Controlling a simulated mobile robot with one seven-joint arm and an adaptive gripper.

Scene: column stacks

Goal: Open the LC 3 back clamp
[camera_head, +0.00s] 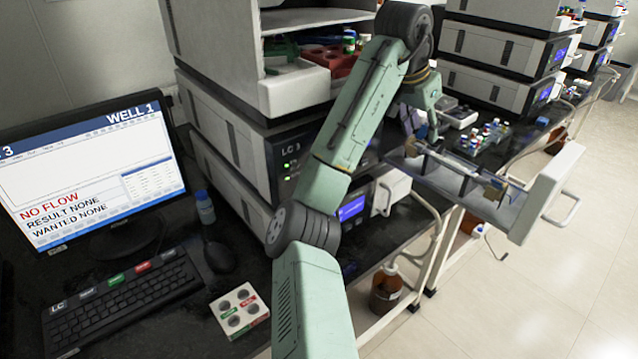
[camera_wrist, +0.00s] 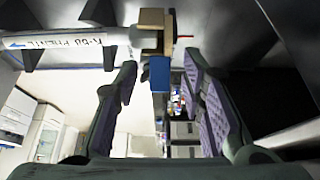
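The LC 3 unit (camera_head: 290,150) stands in the middle of the head view, with its long drawer (camera_head: 535,205) pulled out to the right. A column lies in the drawer, and its labelled side (camera_wrist: 65,42) shows in the wrist view. My gripper (camera_head: 432,132) is over the drawer's back end, where the arm partly hides the clamp. In the wrist view, my gripper (camera_wrist: 160,75) is open. A tan clamp block (camera_wrist: 153,30) with a blue part (camera_wrist: 159,74) shows between its fingers; contact cannot be told.
A monitor (camera_head: 90,180) reading "NO FLOW" and a keyboard (camera_head: 120,300) are at the left. Small vials (camera_head: 485,135) stand behind the drawer. A brown bottle (camera_head: 386,290) is below the bench. Floor is clear at right.

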